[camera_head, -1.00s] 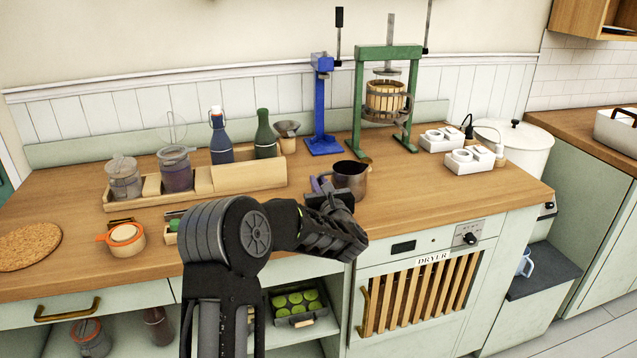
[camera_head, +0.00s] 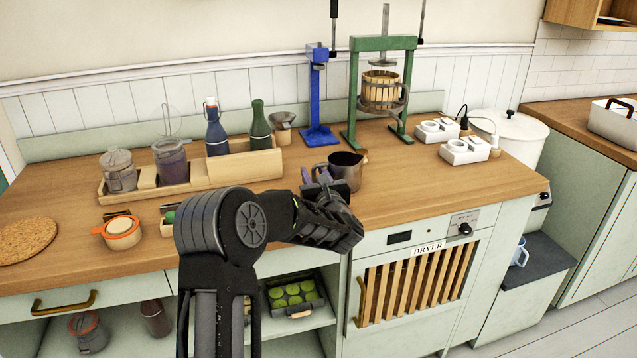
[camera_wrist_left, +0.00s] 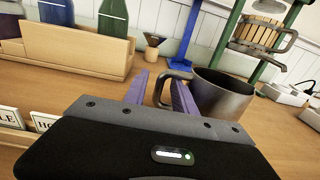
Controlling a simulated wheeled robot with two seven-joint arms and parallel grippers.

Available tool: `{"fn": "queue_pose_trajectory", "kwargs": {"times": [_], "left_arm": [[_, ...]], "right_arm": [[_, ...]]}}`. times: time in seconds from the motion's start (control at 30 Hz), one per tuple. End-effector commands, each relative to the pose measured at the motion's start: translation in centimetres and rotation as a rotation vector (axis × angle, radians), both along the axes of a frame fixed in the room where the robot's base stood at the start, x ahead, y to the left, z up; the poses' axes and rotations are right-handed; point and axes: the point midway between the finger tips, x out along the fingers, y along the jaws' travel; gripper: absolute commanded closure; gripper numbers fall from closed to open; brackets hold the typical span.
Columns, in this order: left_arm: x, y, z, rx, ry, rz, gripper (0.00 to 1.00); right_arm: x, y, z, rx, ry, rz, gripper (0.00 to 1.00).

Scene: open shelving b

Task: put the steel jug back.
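The steel jug (camera_head: 345,172) stands upright on the wooden worktop, left of the press and above the dryer's left side. It also shows in the left wrist view (camera_wrist_left: 224,98), with its loop handle turned toward my gripper. My left gripper (camera_head: 317,176) is at the jug's handle side. In the left wrist view its two purple fingers (camera_wrist_left: 160,80) are spread apart. The handle's outer bend shows in the gap between them, and the right finger covers part of the handle. I cannot tell whether the fingers touch it. My right gripper is out of view.
A wooden rack (camera_head: 236,170) with jars and bottles stands behind to the left. A blue stand (camera_head: 318,105) and a green press (camera_head: 352,95) stand behind the jug. White blocks (camera_head: 465,152) lie to the right. The worktop right of the jug is clear.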

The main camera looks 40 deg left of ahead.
Motion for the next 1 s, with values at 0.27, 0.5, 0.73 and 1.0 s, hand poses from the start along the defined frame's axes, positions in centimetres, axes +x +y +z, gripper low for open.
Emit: {"fn": "queue_pose_trajectory", "kwargs": {"times": [0.27,0.5,0.73,1.0], "left_arm": [[-2.2,-3.1,-0.2,-0.001,-0.001,-0.003,0.68],[-5.2,-7.1,-0.2,-0.001,-0.001,-0.003,0.68],[-7.0,-9.4,0.0,0.000,-0.001,-0.001,0.68],[-7.2,-9.6,0.0,0.000,0.000,0.000,0.68]], "right_arm": [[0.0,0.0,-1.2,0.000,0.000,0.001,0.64],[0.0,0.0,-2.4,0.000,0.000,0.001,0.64],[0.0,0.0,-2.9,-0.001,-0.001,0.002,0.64],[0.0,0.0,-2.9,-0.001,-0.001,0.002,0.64]]}}
